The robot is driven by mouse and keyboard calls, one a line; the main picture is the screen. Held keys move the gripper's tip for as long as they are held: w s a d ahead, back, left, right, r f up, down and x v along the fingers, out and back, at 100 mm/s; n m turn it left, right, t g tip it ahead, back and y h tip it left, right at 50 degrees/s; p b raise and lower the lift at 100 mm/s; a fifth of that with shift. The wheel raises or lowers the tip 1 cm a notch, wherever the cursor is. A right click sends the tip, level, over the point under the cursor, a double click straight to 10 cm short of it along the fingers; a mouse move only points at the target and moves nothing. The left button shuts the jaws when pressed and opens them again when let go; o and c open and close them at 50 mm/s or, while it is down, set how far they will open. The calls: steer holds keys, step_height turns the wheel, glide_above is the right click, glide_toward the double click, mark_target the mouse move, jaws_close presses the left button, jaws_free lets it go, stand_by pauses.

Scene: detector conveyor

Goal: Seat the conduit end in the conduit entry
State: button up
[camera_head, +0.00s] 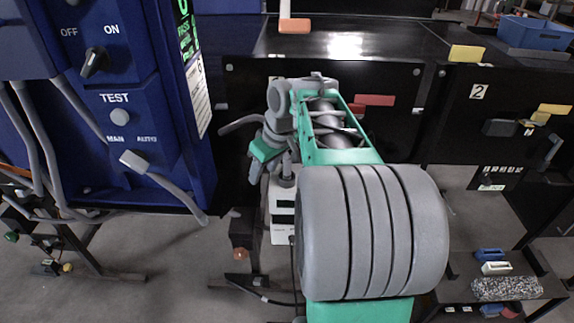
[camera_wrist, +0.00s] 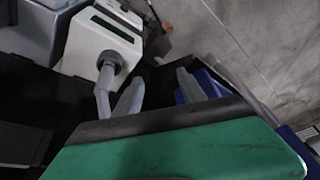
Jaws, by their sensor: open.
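The white detector box (camera_head: 283,222), with a dark green display, stands below my arm. In the wrist view the same white box (camera_wrist: 90,42) is at the upper left. A round grey fitting (camera_wrist: 113,62) sits on its near face, apparently the conduit entry. A thin grey conduit (camera_wrist: 103,95) meets this fitting and runs down beside my left finger; how deep its end sits cannot be told. My gripper (camera_wrist: 160,92) is open, its two fingers apart with nothing visible between them. In the head view my gripper (camera_head: 268,172) is just left of the box's top and partly hidden.
A blue control cabinet (camera_head: 118,100) is at the left. A grey conduit (camera_head: 170,188) slopes from it and ends in open space. A black conveyor (camera_head: 390,45) with dark side panels lies behind my arm. A shelf with small parts (camera_head: 508,289) is at the lower right.

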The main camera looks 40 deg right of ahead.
steer(key=r+p, duration=0.1)
glide_above(287, 165)
steer(key=s+d, duration=0.1)
steer(key=s, duration=0.1)
steer(key=shift+d+f+n, duration=0.15)
steer(key=shift+f+n, duration=0.2)
steer(key=shift+n, duration=0.15)
steer(key=x, duration=0.2)
steer(key=p+x, duration=0.1)
steer(key=x, duration=0.1)
steer(key=p+x, duration=0.1)
steer(key=x, duration=0.2)
steer(key=shift+w+d+r, duration=0.1)
steer(key=shift+w+r, duration=0.05)
steer(key=shift+w, duration=0.2)
jaws_close()
steer(key=shift+r+t, duration=0.1)
steer(key=shift+t, duration=0.2)
